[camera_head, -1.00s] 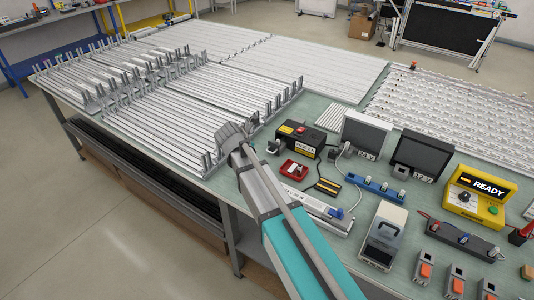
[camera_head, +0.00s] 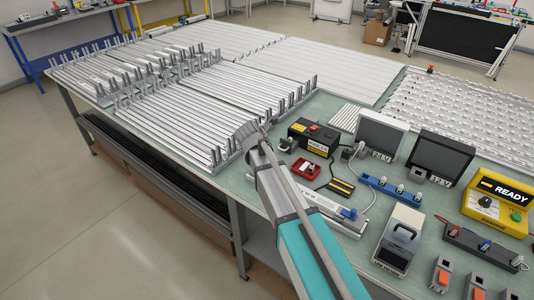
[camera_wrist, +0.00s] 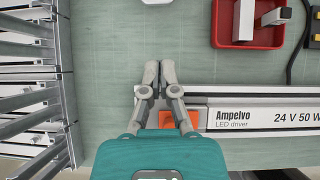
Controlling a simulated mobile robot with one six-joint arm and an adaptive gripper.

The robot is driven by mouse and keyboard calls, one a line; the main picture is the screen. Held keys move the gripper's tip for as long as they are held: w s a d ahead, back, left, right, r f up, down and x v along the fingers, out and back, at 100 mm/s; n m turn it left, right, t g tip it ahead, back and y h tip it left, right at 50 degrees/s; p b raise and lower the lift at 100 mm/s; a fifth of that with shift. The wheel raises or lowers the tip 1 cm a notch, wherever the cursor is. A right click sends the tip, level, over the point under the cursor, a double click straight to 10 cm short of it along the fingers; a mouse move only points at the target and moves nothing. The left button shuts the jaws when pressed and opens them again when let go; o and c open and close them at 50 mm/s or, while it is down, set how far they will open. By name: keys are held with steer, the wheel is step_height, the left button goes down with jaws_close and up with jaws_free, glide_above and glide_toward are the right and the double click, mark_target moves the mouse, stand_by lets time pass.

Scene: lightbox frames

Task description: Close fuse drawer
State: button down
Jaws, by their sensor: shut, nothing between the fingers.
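The black box (camera_head: 314,138) with a red switch and a yellow fuse label stands on the bench in the head view. A small dark and pale part (camera_head: 288,144) sticks out at its left end; it looks like the fuse drawer, pulled out, but is too small to be sure. My gripper (camera_head: 248,130) is to the left of the box, apart from it. In the wrist view my gripper (camera_wrist: 160,68) is shut and empty, its fingertips over the bench, beside the orange end of the LED driver (camera_wrist: 255,118). The drawer is not clearly seen there.
Metal profile racks (camera_head: 170,120) stand close to the left of my gripper. A red tray (camera_head: 306,169) lies in front of the box. Two dark displays (camera_head: 440,158), a blue connector strip (camera_head: 392,187) and a yellow READY tester (camera_head: 497,203) are to the right. Green bench surface (camera_wrist: 105,90) is bare around the fingers.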

mark_target(286, 146)
steer(key=b+x, duration=0.3)
steer(key=x, duration=0.1)
steer(key=shift+f, duration=0.25)
steer(key=shift+w+d+f, duration=0.15)
steer(key=shift+w+d, duration=0.35)
steer(key=shift+w, duration=0.35)
steer(key=shift+w+d+f, duration=0.15)
steer(key=shift+w+d, duration=0.35)
steer(key=shift+w, duration=0.35)
steer(key=w+d, duration=0.1)
steer(key=w, duration=0.1)
steer(key=w+d, duration=0.1)
steer(key=w, duration=0.1)
steer(key=w+d, duration=0.2)
steer(key=shift+s+a, duration=0.1)
steer(key=shift+s, duration=0.1)
steer(key=s, duration=0.1)
steer(key=s+a+r+p, duration=0.1)
steer(key=s+a+r, duration=0.1)
steer(key=shift+s, duration=0.35)
steer(key=p+v, duration=0.7)
steer(key=v, duration=0.2)
